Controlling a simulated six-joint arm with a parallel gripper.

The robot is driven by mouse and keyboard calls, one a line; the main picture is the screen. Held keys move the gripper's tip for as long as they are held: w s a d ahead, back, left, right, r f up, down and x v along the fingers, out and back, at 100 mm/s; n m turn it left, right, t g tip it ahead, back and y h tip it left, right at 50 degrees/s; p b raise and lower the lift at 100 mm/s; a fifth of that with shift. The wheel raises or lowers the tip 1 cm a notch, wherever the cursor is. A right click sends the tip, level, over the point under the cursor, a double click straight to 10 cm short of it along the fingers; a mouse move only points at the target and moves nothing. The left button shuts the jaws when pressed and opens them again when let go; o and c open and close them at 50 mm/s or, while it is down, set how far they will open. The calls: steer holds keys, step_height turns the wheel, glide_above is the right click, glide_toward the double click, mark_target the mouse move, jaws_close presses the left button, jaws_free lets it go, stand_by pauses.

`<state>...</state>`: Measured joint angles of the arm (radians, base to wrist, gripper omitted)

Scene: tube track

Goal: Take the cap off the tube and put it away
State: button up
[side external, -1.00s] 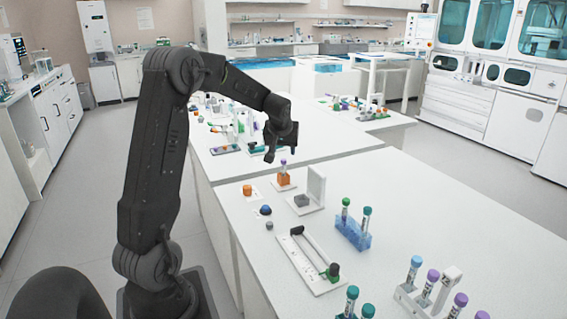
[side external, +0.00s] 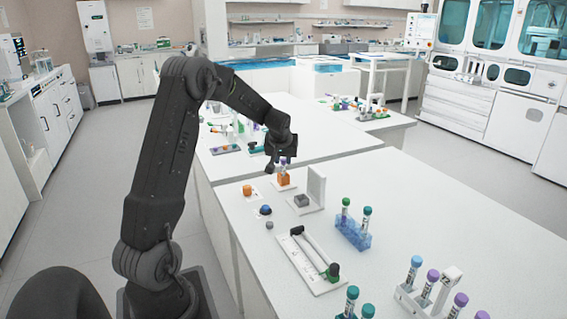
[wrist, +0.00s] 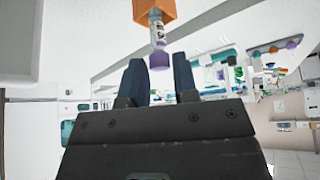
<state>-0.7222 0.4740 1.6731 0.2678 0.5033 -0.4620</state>
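A tube with a purple cap stands upright in an orange block (side external: 284,181) on the near bench. In the wrist view the orange block (wrist: 153,9), the labelled tube (wrist: 157,31) and its purple cap (wrist: 159,61) show upside down. My gripper (wrist: 160,72) is open, with a dark finger on each side of the cap and a visible gap to each. In the side view my gripper (side external: 281,164) is at the top of the tube and partly hides the cap.
A grey block on a white stand with an upright plate (side external: 316,185) is right of the orange block. An orange cap (side external: 247,190) and a blue knob (side external: 265,210) lie to the left. A blue rack (side external: 352,233) holds capped tubes.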

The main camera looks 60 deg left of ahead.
jaws_close()
steer(key=shift+r, duration=0.6)
steer(key=s+a+r, duration=0.4)
steer(key=s+r, duration=0.7)
steer(key=r, duration=0.2)
steer(key=shift+f, duration=0.1)
